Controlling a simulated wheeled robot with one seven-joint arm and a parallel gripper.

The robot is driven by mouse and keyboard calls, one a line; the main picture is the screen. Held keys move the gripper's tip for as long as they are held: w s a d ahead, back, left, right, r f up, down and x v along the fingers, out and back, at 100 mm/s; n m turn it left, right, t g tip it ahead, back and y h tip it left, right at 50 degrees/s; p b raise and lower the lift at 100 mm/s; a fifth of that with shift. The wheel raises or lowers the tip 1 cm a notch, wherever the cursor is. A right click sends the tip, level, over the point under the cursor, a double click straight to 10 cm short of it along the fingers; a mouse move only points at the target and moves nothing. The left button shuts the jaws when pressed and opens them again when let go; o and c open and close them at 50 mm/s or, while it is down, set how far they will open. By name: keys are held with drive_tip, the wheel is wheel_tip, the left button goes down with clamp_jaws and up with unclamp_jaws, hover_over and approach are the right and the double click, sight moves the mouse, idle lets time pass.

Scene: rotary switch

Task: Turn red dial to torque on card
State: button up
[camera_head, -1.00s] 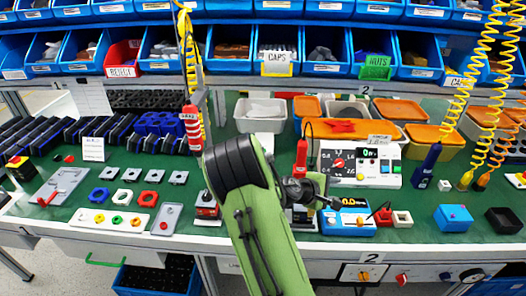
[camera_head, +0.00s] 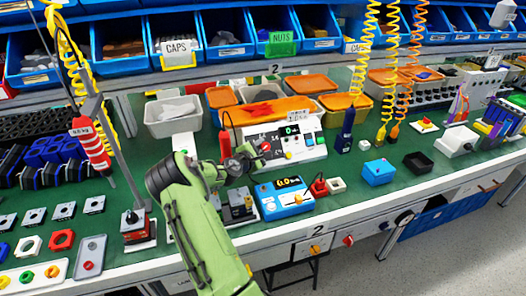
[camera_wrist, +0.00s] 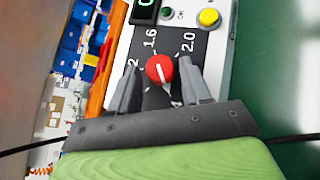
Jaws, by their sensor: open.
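The red dial (camera_wrist: 160,69) sits on a black scale plate of the white control box in the wrist view. Its white pointer line runs downward, slightly right. The marks 1.6 and 2.0 are readable, and a partly covered 2 shows at left. My gripper (camera_wrist: 160,78) is open, one finger on each side of the dial; I cannot tell whether they touch it. In the head view my gripper (camera_head: 252,156) is at the left end of the control box (camera_head: 308,140), beside the red dial (camera_head: 266,146). A small white card (camera_head: 299,116) stands behind the box; its print is too small to read surely.
A blue device with a display (camera_head: 285,197) stands in front of the control box. A red hanging tool (camera_head: 225,142) is just left of my gripper. Orange-lidded bins (camera_head: 335,105) stand behind.

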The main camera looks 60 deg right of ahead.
drive_tip(key=shift+d+f, duration=0.15)
drive_tip(key=shift+d, duration=0.35)
drive_tip(key=c, duration=0.8)
drive_tip(key=shift+o, duration=0.2)
drive_tip(key=shift+w+r+m+g+y+p, duration=0.15)
drive_tip(key=shift+r+m+g+y+p, duration=0.25)
drive_tip(key=shift+m+g+y+p, duration=0.45)
drive_tip(key=shift+d+f+m+g+y+p, duration=0.1)
drive_tip(key=shift+m+g+y+p, duration=0.5)
drive_tip(key=shift+m, duration=0.95)
drive_tip(key=o, duration=0.8)
drive_tip(key=shift+t, duration=0.25)
drive_tip(key=shift+c, duration=0.2)
